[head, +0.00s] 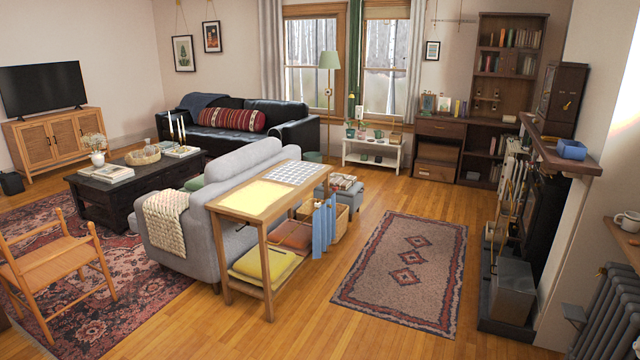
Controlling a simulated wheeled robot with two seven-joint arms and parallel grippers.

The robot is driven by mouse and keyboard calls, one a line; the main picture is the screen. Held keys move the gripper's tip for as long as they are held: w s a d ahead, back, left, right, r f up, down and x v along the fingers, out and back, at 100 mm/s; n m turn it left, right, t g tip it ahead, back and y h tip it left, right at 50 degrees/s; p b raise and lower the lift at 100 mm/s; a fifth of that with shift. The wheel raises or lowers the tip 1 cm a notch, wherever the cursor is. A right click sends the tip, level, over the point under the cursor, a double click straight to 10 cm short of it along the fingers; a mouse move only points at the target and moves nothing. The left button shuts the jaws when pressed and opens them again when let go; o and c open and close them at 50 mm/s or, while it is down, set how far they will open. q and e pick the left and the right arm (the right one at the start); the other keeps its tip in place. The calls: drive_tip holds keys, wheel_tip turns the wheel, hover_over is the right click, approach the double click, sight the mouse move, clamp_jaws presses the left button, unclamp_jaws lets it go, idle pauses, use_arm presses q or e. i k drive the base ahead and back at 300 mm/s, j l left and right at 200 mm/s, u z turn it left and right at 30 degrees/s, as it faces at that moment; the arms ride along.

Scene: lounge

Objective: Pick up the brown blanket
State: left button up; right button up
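A folded rust-brown cloth item (291,235) lies on the low shelf of the wooden console table (222,206), behind the grey sofa. It could be the brown blanket, but I cannot tell whether it is a blanket or a cushion. A yellow folded item (263,262) lies beside it, nearer to me. A cream knitted throw (165,218) hangs over the grey sofa's arm. A dark blue throw (203,101) lies on the black sofa. Neither of my grippers is in view.
Blue cloth (323,228) hangs at the console table's right end, near a wicker basket (341,212). A patterned rug (408,270) lies flat on open wood floor to the right. A wooden armchair (58,265) stands at the left, and a radiator (607,320) at the right.

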sight(344, 182)
drive_tip(key=i+j, duration=0.2)
drive_tip(key=i, duration=0.25)
drive_tip(key=i+j+z, duration=0.1)
drive_tip(key=i, duration=0.35)
drive_tip(key=i+z, duration=0.3)
drive_tip(key=i, duration=0.4)
drive_tip(key=i+j+z, duration=0.1)
drive_tip(key=i+z, duration=0.25)
drive_tip(key=i, duration=0.35)
drive_tip(key=i+l+u, duration=0.15)
drive_tip(key=i, duration=1.25)
drive_tip(key=i+u, duration=0.15)
drive_tip(key=i, duration=1.25)
drive_tip(key=i+j+z, duration=0.1)
drive_tip(key=i+z, duration=0.15)
drive_tip(key=i, duration=1.15)
drive_tip(key=i+l+u, duration=0.1)
drive_tip(key=i+u, duration=0.15)
drive_tip(key=i, duration=1.15)
drive_tip(key=i+u, duration=0.15)
drive_tip(key=i, duration=0.4)
drive_tip(key=i+l+u, duration=0.15)
drive_tip(key=i, duration=0.4)
